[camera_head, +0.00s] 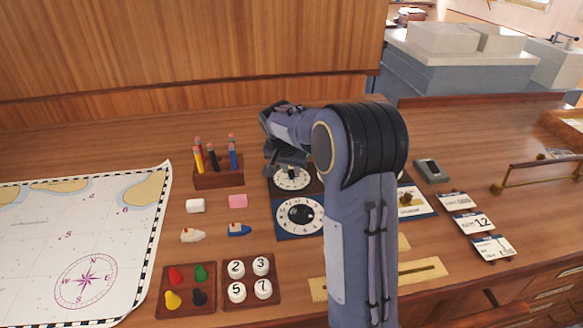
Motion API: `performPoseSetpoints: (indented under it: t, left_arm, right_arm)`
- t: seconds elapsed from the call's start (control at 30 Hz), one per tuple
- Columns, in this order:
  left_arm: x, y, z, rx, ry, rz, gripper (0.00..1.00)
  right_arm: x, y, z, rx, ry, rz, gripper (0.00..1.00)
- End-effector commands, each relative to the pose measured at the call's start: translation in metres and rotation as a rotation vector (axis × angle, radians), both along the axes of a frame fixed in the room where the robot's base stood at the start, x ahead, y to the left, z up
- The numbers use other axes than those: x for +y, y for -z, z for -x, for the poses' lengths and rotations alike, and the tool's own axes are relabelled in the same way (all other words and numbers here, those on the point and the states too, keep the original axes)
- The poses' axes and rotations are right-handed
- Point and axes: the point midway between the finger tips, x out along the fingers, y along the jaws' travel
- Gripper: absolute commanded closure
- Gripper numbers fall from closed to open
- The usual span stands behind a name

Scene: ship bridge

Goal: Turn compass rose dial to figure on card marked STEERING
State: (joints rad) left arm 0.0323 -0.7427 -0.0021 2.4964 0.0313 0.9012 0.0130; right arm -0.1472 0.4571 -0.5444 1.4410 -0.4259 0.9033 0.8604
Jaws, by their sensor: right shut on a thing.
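Two round white dials with dark knobs are near the middle of the table. The upper dial (294,184) is on a dark plate and the lower dial (299,216) is on a blue plate. I cannot tell from their faces which is the compass rose dial. My right gripper (289,167) points down at the upper dial and is shut on its knob, partly hiding the dial. Three cards lie at the right: a top card (455,200), a middle card reading 12 (473,222), and a bottom card (493,248). Their headings are too small to read. My left gripper is out of view.
My right arm covers the table right of the dials. A pen holder (219,178), erasers, toy boats, a peg tray (188,307) and a number tray (248,303) stand left of it. A chart (70,230) lies far left. A dark box (431,171) and brass rail (540,173) are right.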

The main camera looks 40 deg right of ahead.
Motion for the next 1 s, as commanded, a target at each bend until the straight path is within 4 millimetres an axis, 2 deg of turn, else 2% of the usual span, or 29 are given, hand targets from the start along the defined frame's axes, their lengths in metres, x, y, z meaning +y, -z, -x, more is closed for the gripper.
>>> performPoseSetpoints:
  t: [0.3, 0.73, 0.77, 0.9, 1.0]
  left_arm:
    - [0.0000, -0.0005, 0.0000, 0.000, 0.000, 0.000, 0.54]
    - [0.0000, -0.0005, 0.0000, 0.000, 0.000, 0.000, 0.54]
    - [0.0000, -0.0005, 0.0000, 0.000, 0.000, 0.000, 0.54]
    - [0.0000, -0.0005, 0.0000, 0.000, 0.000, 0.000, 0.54]
    - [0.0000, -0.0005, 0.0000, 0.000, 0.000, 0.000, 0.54]
  right_arm:
    - [0.0006, -0.0007, -0.0014, -0.002, 0.084, 0.000, 1.00]
    - [0.0005, -0.0007, -0.0013, -0.002, 0.092, -0.001, 1.00]
    - [0.0005, -0.0007, -0.0013, -0.002, 0.092, -0.001, 0.77]
    - [0.0005, -0.0004, -0.0012, -0.002, 0.092, -0.001, 0.59]
    - [0.0006, -0.0003, -0.0011, -0.001, 0.092, -0.001, 0.57]
